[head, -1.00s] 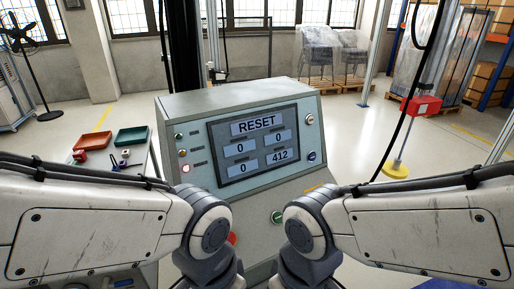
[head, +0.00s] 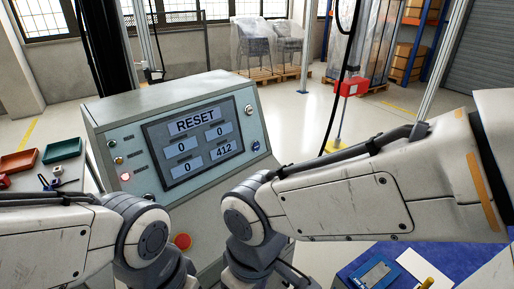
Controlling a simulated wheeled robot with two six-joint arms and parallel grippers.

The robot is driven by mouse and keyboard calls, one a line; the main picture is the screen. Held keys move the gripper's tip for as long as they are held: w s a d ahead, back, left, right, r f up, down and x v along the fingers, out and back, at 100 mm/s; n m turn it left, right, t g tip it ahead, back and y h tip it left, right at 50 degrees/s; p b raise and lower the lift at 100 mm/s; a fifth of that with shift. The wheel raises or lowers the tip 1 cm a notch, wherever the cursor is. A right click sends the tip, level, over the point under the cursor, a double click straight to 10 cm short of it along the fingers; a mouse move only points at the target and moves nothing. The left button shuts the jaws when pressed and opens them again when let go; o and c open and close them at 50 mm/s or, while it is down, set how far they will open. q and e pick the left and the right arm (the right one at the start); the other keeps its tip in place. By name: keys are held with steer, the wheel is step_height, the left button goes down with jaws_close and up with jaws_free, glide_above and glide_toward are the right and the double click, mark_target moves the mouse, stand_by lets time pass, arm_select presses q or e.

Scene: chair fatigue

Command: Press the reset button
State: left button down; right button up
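The grey control console (head: 110,105) stands in front of me. Its screen (head: 190,148) reads RESET, with fields showing 0, 0, 0 and 412. A red button (head: 181,241) shows low on the console between my arms. I cannot read which control is the reset button. My two arms come in from the left and right and bend down in front of the console. Both grippers are below the picture, so their state is hidden.
Red (head: 18,162) and green (head: 62,151) trays lie on a bench at left. A blue mat (head: 448,258) with a small device (head: 374,272) is at lower right.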

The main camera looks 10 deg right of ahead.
jaws_close()
stand_by(1.6)
